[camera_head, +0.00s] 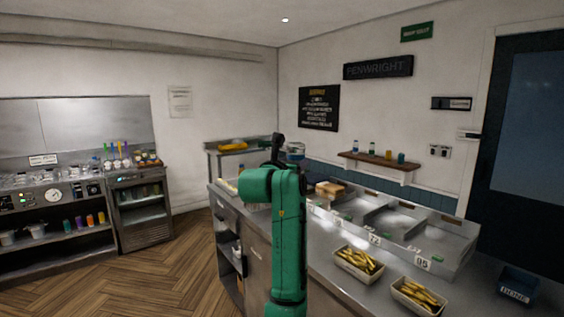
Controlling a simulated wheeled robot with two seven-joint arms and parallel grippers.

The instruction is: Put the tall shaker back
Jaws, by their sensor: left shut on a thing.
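My left arm rises through the middle of the view, and my left gripper (279,150) is at its far end, dark and partly hidden behind the green arm links. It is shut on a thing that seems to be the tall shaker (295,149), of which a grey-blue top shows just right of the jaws. The lower part is hidden behind my arm. A wooden wall shelf (376,166) at the right holds several small bottles or shakers, with gaps between them. My right gripper is not in view.
A steel counter (325,237) with sunken bays runs to the right below the shelf. Two trays of fries, one nearer the middle (345,262) and one at the right (408,300), stand on its near side. A dark box (518,287) sits at lower right. Wooden floor (160,255) is clear at left.

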